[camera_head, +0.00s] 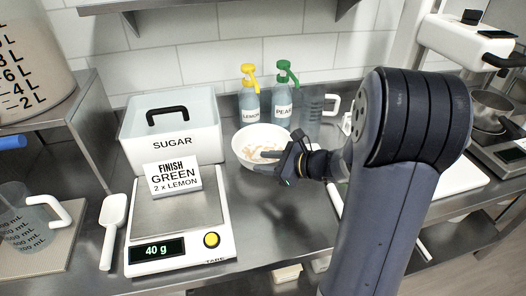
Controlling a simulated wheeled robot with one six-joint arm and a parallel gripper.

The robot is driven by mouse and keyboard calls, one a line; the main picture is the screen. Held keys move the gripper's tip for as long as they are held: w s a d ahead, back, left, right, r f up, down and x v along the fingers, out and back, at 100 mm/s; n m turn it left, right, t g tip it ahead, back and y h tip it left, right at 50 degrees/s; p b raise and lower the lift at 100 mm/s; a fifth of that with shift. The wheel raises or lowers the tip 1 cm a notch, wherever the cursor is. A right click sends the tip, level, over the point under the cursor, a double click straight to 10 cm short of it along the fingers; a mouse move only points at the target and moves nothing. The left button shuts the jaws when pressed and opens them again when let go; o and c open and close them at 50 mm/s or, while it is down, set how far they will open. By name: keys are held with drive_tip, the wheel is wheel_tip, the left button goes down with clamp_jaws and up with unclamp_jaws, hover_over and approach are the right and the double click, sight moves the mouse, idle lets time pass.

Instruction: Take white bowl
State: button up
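The white bowl (242,141) stands on the steel counter behind the scale and right of the sugar box, with some pale beige contents inside. My gripper (266,161) reaches in from the right at the bowl's front right side. Its two dark fingers point left and look spread apart, one overlapping the bowl's inside and the other near its front rim. I cannot tell whether they touch the bowl. My gripper hides part of the bowl's right side.
A scale (178,211) reading 40 g holds a sign (173,177). A sugar box (171,130) stands behind it. Lemon (250,104) and pear (283,104) bottles and a clear jug (312,116) stand behind the bowl. A white scoop (112,226) lies left. Counter in front of the bowl is clear.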

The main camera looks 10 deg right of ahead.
sight(257, 163)
drive_tip(key=x, duration=0.4)
drive_tip(key=shift+f, duration=0.1)
drive_tip(key=shift+s, duration=0.1)
drive_tip(key=shift+c, duration=0.3)
clamp_jaws()
